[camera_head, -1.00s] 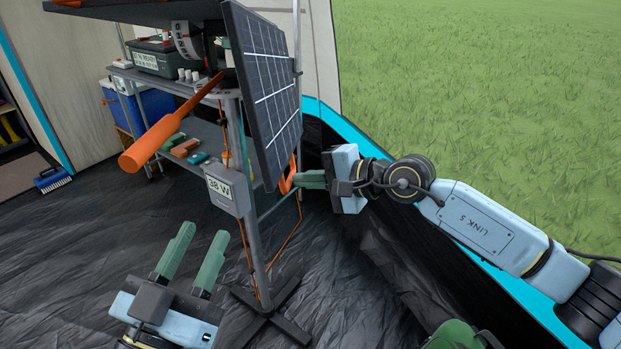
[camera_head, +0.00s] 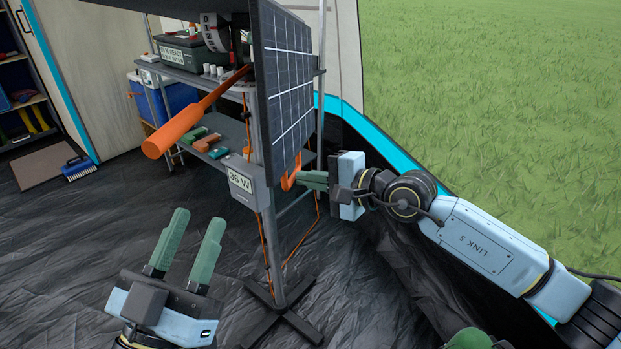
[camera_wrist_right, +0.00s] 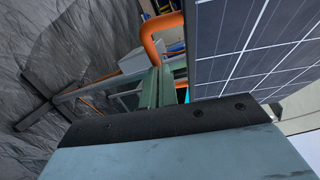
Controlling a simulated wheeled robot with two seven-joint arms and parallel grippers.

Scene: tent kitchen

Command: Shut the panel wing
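The panel wing (camera_head: 288,75) is a dark solar panel with a white grid, standing steeply tilted on a grey stand. An orange loop handle (camera_head: 290,172) sits at its lower edge; the wrist view shows the handle (camera_wrist_right: 150,38) beside the panel (camera_wrist_right: 235,45). My right gripper (camera_head: 305,180) is at this handle. In the right wrist view its green fingers (camera_wrist_right: 157,88) are close together at the loop's bar and look closed on it; the contact is partly hidden. My left gripper (camera_head: 197,222) is open and empty, low in front of the stand.
A thick orange bar (camera_head: 190,118) sticks out from the stand toward me. A box reading 36 W (camera_head: 241,184) hangs on the post, above a cross-shaped foot (camera_head: 280,318). A shelf (camera_head: 190,78) stands behind.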

